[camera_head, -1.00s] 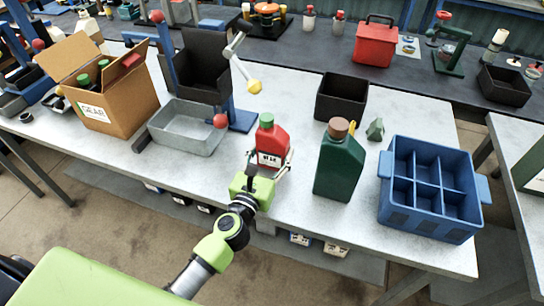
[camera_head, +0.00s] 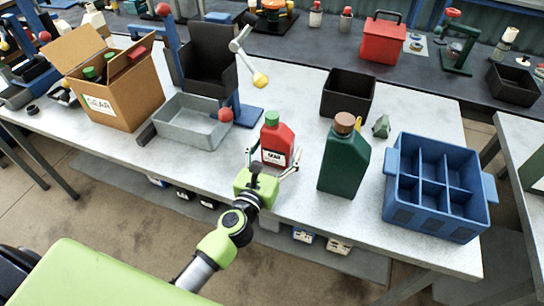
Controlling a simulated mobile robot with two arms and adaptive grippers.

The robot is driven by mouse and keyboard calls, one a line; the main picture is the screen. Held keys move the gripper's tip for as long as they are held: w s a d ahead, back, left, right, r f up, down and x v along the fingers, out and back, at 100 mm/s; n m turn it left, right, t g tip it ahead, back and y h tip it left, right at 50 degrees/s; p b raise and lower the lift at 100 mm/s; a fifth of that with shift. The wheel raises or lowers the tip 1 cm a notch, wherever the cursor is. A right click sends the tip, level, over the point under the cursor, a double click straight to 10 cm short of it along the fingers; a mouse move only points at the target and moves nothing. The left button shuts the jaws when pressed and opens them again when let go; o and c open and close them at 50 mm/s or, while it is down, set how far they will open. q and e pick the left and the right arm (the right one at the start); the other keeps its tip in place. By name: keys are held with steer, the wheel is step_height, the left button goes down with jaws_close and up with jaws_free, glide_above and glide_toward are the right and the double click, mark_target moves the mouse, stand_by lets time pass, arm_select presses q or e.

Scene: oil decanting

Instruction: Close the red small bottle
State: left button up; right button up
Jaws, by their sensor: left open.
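The small red bottle (camera_head: 277,143) stands upright on the grey table, with a white label on its front. A green cap (camera_head: 271,118) sits on its top; I cannot tell how tightly. My left gripper (camera_head: 272,164) is open at the near side of the bottle, its fingers spread low to either side of the label. Whether the fingers touch the bottle is not clear. My right gripper is not in view.
A large green bottle with a brown cap (camera_head: 343,160) stands to the right, then a blue divided crate (camera_head: 437,224). A grey metal tray (camera_head: 190,126) and a cardboard box (camera_head: 120,97) are at left. A black bin (camera_head: 347,96) stands behind.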

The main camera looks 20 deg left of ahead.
arm_select(q)
steer(key=s+b, duration=0.1)
steer(key=s, duration=0.4)
steer(key=s+b, duration=0.2)
steer(key=s, duration=0.3)
steer(key=shift+s+a, duration=0.2)
steer(key=shift+s, duration=0.1)
steer(key=shift+s+r, duration=0.15)
steer(key=shift+s, duration=0.55)
